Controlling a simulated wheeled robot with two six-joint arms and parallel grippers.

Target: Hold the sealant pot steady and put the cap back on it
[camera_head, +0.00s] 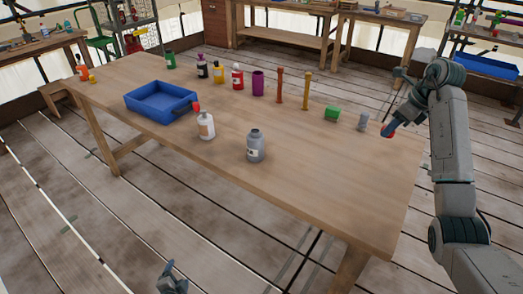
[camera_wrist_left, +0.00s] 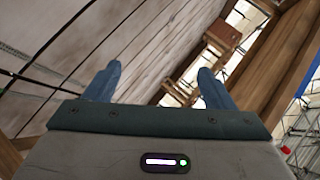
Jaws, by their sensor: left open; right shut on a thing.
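The sealant pot looks to be the grey, open-necked pot with a pale label (camera_head: 256,146), upright near the table's front edge. No cap shows on it. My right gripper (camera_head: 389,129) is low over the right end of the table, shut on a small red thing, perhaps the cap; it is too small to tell. My left gripper (camera_head: 172,278) is open and empty, below and in front of the table, far from the pot. Its two blue fingers (camera_wrist_left: 156,85) stand wide apart in the left wrist view, with nothing between them.
A white bottle with a red top (camera_head: 206,126) stands left of the pot. A blue tray (camera_head: 160,88) is behind it. The table (camera_head: 310,170) is clear right of the pot.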

